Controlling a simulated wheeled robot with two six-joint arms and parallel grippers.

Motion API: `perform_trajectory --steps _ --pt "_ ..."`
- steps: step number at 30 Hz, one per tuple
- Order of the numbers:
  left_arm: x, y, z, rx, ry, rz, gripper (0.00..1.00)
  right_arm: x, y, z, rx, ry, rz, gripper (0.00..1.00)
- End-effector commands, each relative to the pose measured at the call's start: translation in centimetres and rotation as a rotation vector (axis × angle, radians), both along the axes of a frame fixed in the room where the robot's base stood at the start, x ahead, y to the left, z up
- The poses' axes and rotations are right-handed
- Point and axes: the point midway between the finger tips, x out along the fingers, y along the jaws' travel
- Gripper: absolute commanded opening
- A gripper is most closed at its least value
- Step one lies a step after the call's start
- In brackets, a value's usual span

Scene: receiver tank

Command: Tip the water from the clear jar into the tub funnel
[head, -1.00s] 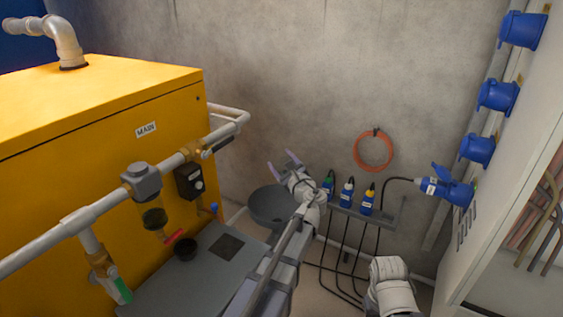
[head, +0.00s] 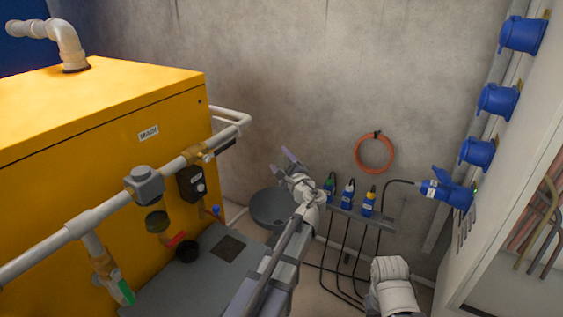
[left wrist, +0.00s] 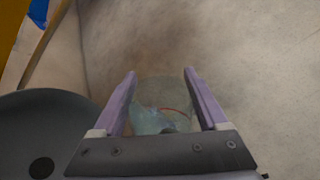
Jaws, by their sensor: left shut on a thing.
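The clear jar (left wrist: 165,93) shows faintly in the left wrist view, between the two lilac fingers of my left gripper (left wrist: 160,88), which is shut on it. Pale bluish water (left wrist: 152,121) shows low in the jar, near the palm. I cannot tell the jar's exact tilt. In the head view my left gripper (head: 284,162) is above the dark grey tub funnel (head: 269,207), and the jar is hard to make out there. The tub funnel also fills the lower left of the left wrist view (left wrist: 45,115), with a dark hole in it.
A yellow tank (head: 100,120) with grey pipes and valves stands on the left. A concrete wall (head: 330,70) is behind. Several cabled plugs sit in a rack (head: 375,213) right of the gripper. An orange hose coil (head: 374,153) hangs above them.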

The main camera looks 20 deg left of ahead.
Motion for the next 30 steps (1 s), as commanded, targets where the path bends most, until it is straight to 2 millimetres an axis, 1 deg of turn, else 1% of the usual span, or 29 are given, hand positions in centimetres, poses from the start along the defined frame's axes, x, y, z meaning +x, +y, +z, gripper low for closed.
perform_trajectory --steps 5,13,21,30 --pt "-0.17 0.17 0.35 -0.078 -0.081 0.000 0.00 0.00 0.00 0.34 0.000 0.000 0.000 0.50" --pt "-0.19 0.18 0.37 -0.089 -0.092 0.000 0.00 0.00 0.00 0.35 0.000 0.000 0.000 0.50" --pt "-0.54 0.51 0.76 -0.226 -0.235 0.001 0.00 0.00 0.00 0.76 0.000 0.000 0.000 0.50" --pt "-0.58 0.54 0.78 -0.244 -0.253 0.000 0.00 -0.01 0.00 0.78 0.000 0.000 0.000 0.50"
